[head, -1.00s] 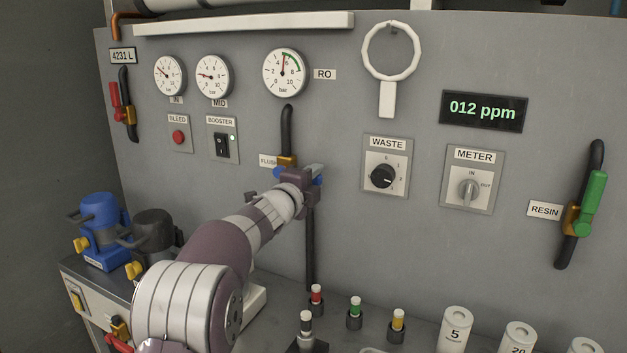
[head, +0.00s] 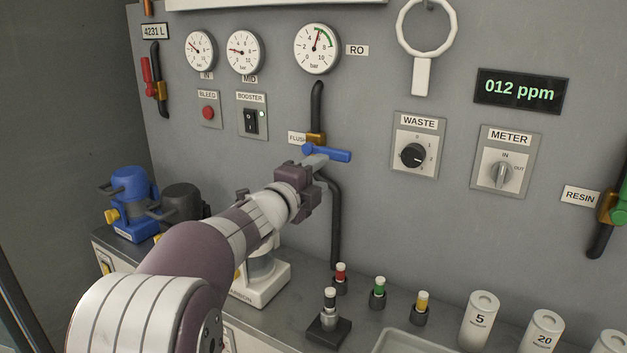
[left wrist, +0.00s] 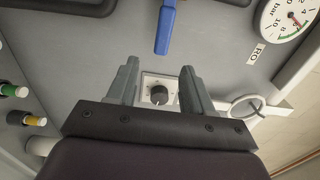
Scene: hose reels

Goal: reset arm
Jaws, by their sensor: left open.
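My left gripper (head: 316,163) is open in front of the grey panel, just below and left of the blue valve handle (head: 334,155) at the FLUSH label. The handle lies roughly level, tilted slightly, on a brass valve body (head: 316,139) in a black pipe. In the left wrist view both fingers (left wrist: 158,85) stand wide apart with nothing between them touching. The blue handle (left wrist: 165,28) shows beyond the fingertips there, and the WASTE knob (left wrist: 158,95) shows in the background between the fingers. My right gripper is not in view.
The panel carries gauges (head: 317,48), the WASTE knob (head: 413,155), the METER switch (head: 501,174) and a hanging white ring (head: 427,25). Below, the bench holds coloured-top bottles (head: 378,292), white canisters (head: 479,318) and a blue pump (head: 130,195).

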